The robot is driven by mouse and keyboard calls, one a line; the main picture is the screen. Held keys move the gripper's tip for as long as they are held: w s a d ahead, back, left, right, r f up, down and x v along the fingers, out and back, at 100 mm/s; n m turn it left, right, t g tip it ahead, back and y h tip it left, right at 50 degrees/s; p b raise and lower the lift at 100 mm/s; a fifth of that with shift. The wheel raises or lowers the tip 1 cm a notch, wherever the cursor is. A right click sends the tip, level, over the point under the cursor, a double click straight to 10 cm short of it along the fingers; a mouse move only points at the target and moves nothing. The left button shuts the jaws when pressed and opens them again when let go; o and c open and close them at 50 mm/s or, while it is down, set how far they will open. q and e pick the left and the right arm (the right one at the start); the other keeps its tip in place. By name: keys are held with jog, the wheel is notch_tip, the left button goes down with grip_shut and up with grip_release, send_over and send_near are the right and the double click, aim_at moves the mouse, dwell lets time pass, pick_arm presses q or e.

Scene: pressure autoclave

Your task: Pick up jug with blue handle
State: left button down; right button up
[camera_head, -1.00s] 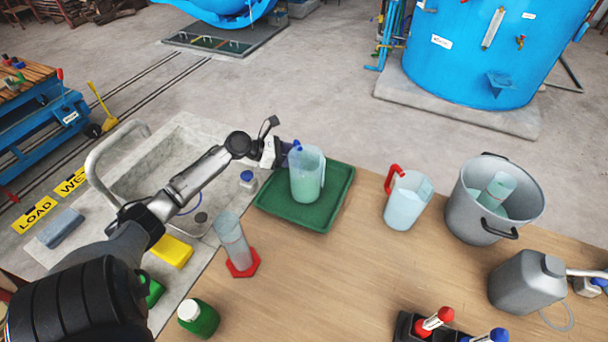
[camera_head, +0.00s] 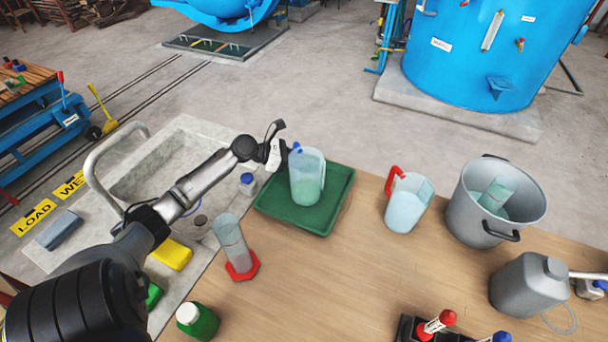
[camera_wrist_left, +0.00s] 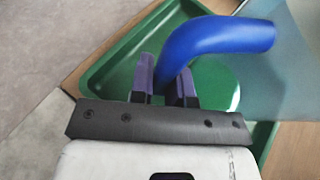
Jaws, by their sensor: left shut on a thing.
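The clear jug with the blue handle (camera_head: 308,180) is upright with pale green liquid in it, at the green tray (camera_head: 330,215). I cannot tell whether its base touches the tray. Its blue handle (camera_wrist_left: 215,40) faces left toward my left gripper (camera_head: 284,155). In the left wrist view the purple fingers of my left gripper (camera_wrist_left: 168,82) are shut on the lower part of the blue handle. The handle hides part of the fingertips. My right gripper is in neither view.
A jug with a red handle (camera_head: 406,205) and a grey bucket (camera_head: 470,222) stand to the right. A measuring cylinder with a red base (camera_head: 240,272) stands left in front of the tray. A sink (camera_head: 165,165) with a curved tap lies to the left. Bare table lies in the middle.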

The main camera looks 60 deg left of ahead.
aim_at(296, 147)
pick_arm(q)
jog(key=shift+r, duration=0.1)
dwell(0.3)
jog(key=shift+r+p, duration=0.3)
jog(key=shift+r, duration=0.2)
notch_tip(296, 147, up, 4)
jog(key=shift+d+f+p, duration=0.15)
jog(key=shift+f+p, duration=0.05)
jog(key=shift+p, duration=0.55)
jog(key=w+d+r+p, duration=0.3)
jog(key=d+r, duration=0.3)
jog(key=d, duration=0.4)
jog(key=shift+w+d+r+p, duration=0.15)
jog(key=shift+w+d+p, duration=0.25)
jog(key=shift+p, duration=0.1)
